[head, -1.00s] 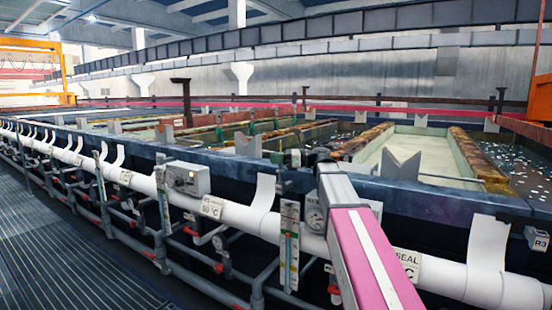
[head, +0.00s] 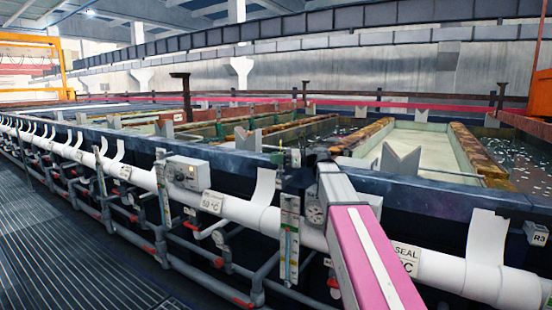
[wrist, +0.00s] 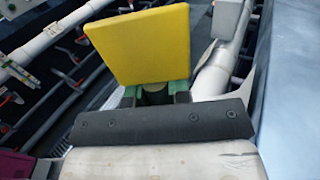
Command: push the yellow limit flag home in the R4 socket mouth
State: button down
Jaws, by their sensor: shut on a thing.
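The yellow limit flag (wrist: 145,45) is a flat square plate in the upper middle of the wrist view, tilted a little. My gripper (wrist: 155,94) has green fingers, shut around the dark stem below the plate. The plate stands out beyond the fingers. In the head view my arm reaches away from the lower right, and its dark end is over the tank rim left of the pale V-shaped bracket; I cannot make out the flag there. I cannot pick out the R4 socket mouth in either view.
A long white pipe (head: 240,212) with gauges and labels runs along the tank side. A grey control box (head: 187,173) sits on it. A small box marked R3 (head: 536,234) is at the far right. A grated walkway (head: 60,240) lies clear at left.

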jog(key=shift+s+f, duration=0.15)
jog(key=shift+f, duration=0.6)
jog(key=shift+f, duration=0.15)
jog(key=shift+s+f, duration=0.25)
jog(key=shift+f, duration=0.05)
jog(key=shift+s, duration=0.2)
jog(key=shift+r, duration=0.2)
jog(key=shift+w+r, duration=0.25)
jog(key=shift+r, duration=0.65)
jog(key=shift+w+r, duration=0.25)
jog(key=shift+r, duration=0.6)
jog(key=shift+w, duration=0.1)
jog(key=shift+f, duration=1.2)
dwell(0.7)
